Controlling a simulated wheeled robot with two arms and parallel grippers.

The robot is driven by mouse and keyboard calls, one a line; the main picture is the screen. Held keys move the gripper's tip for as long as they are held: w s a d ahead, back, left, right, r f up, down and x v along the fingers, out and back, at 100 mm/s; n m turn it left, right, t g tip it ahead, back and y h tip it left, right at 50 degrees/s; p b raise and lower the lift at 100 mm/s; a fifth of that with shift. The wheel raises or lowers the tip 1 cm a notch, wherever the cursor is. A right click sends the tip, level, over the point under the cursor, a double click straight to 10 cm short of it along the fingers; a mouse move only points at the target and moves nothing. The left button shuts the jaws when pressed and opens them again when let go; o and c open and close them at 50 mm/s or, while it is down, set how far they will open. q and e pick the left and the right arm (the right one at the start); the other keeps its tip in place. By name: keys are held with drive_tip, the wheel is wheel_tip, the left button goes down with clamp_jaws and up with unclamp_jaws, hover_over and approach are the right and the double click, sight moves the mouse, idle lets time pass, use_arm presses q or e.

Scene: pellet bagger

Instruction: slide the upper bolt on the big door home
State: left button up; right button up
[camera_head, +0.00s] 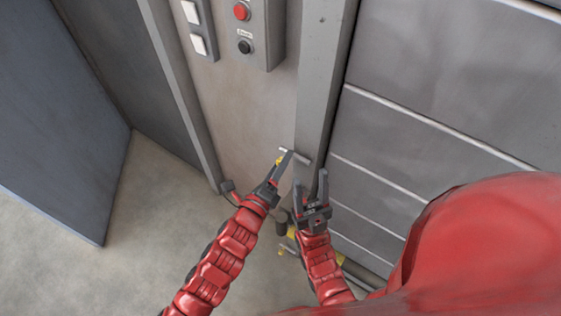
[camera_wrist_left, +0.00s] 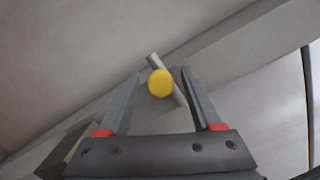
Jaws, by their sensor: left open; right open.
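The upper bolt is a pale metal rod (camera_head: 297,156) with a yellow knob (camera_head: 278,161), at the edge between a beige panel and a grey upright. In the left wrist view the yellow knob (camera_wrist_left: 160,83) sits between the fingertips, with the rod (camera_wrist_left: 180,98) slanting behind it. My left gripper (camera_head: 283,164) is open at the knob; whether its fingers touch the knob cannot be told. My right gripper (camera_head: 310,182) is open and empty, just below and right of the bolt. The bolt's seat is not clearly visible.
The beige panel (camera_head: 235,115) carries a control box (camera_head: 262,30) with red and black buttons. A grey upright (camera_head: 320,75) stands beside ribbed grey panels (camera_head: 430,80). A dark grey panel (camera_head: 60,110) stands at left. Floor (camera_head: 120,250) is clear at lower left.

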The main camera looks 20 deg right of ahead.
use_arm(q)
clamp_jaws()
idle(1.4)
